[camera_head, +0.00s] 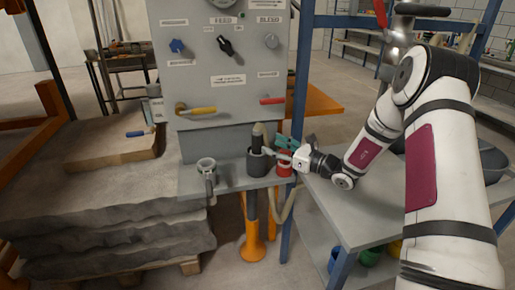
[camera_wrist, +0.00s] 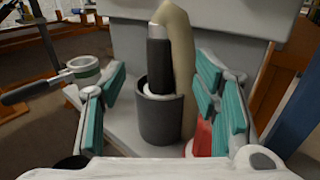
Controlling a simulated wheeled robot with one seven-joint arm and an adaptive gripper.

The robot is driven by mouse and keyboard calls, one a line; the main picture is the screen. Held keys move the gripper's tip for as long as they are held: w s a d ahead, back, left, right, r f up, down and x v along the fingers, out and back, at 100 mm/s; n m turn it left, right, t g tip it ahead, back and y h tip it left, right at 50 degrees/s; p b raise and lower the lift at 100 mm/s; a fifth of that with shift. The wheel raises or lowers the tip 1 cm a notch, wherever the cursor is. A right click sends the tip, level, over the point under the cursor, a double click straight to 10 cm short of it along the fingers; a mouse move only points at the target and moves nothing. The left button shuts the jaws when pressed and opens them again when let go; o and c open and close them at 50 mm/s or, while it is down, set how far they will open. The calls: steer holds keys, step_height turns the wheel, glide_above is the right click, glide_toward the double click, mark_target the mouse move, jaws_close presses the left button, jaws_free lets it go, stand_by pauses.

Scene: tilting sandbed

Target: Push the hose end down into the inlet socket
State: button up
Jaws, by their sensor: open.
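The hose end (camera_wrist: 158,55) is a black sleeve on a beige hose (camera_wrist: 181,70), which bends over at the top and runs down behind. It stands upright in a dark grey cup-like socket (camera_wrist: 160,122), with a pale ring showing at the rim; how deep it sits is hidden. The same hose end (camera_head: 257,137) and cup (camera_head: 257,163) show on the panel's shelf in the head view. My gripper (camera_wrist: 161,75) is open, its teal pads on either side of the hose end and apart from it. In the head view, my gripper (camera_head: 284,146) reaches in from the right.
A grey ring fitting with a dark handle (camera_wrist: 83,68) is left of the cup. A red part (camera_wrist: 202,136) sits close by the right finger. The grey control panel (camera_head: 225,85) rises behind the shelf. A blue post (camera_head: 292,215) stands close to my wrist.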

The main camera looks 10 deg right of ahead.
mark_target(257, 140)
steer(key=x, duration=0.2)
steer(key=shift+w+a, duration=0.15)
steer(key=shift+w, duration=0.05)
steer(key=w+a, duration=0.1)
steer(key=w+a+f, duration=0.1)
steer(key=w, duration=0.1)
steer(key=shift+w+a, duration=0.15)
steer(key=shift+a, duration=0.05)
steer(key=shift+w+a, duration=0.3)
steer(key=shift+w, duration=0.2)
steer(key=shift+r, duration=0.1)
jaws_close()
